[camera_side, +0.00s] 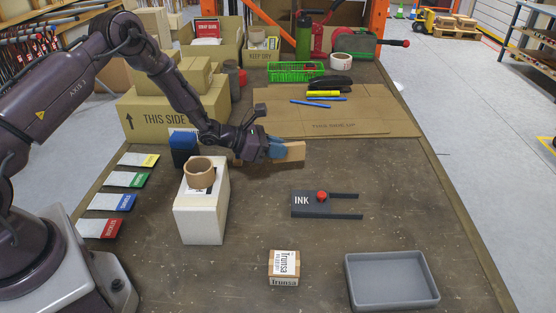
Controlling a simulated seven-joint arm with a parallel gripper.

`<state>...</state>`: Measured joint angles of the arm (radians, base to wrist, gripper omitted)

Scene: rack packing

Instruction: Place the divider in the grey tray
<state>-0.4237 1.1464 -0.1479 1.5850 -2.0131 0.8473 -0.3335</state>
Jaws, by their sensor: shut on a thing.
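My gripper (282,150) is over the middle of the table, with its bluish fingers pointing right. It is shut on a tan, flat-sided piece (297,151) that looks like wood or cardboard; I take it to be the divider, though no label shows. The fingers hide part of it. I cannot tell whether it touches the table. The grey tray (434,298) is at the front right, apart from my gripper, and looks empty.
An ink holder (311,205) with a red knob and two prongs lies between my gripper and the tray. A small labelled box (284,269) stands left of the tray. A white block (203,212) carries a tape roll (199,171). Flat cardboard (335,112) lies behind.

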